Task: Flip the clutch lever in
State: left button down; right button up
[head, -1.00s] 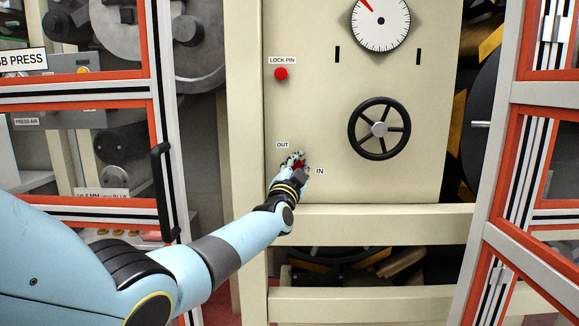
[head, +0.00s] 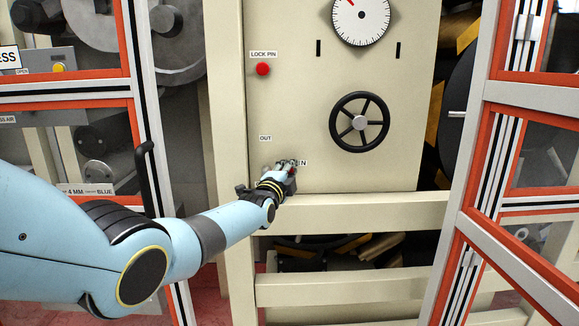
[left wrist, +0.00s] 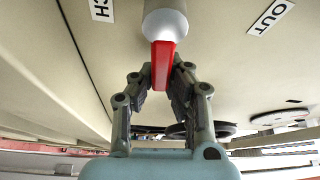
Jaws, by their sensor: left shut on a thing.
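The clutch lever is a red bar (left wrist: 162,62) on a round grey hub (left wrist: 166,22), seen in the left wrist view. My left gripper (left wrist: 160,82) has its fingers closed on either side of the red bar. In the head view my left gripper (head: 287,167) is at the lower left of the cream panel (head: 400,100), right beside the IN label (head: 303,163) and partly covering it. The OUT label (head: 265,138) is up and left of the gripper. My right gripper is not in view.
A black handwheel (head: 335,122) is right of the lever, below a white dial (head: 362,15). A red lock pin knob (head: 263,69) is above. Orange-and-silver framed doors stand at left (head: 75,92) and right (head: 477,150). A cream crossbar (head: 370,211) runs below the panel.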

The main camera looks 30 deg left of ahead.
pick_arm(q)
jog(key=shift+d+f, duration=0.1)
jog(key=shift+f, duration=0.1)
jog(key=c, duration=1.3)
grip_release()
jog(key=shift+r, duration=0.1)
jog(key=shift+s, duration=0.5)
jog(key=s, duration=0.3)
jog(key=s+d, duration=0.1)
jog(key=s, duration=0.3)
jog(key=s+d, duration=0.1)
jog(key=s, duration=0.3)
jog(key=shift+f, duration=0.35)
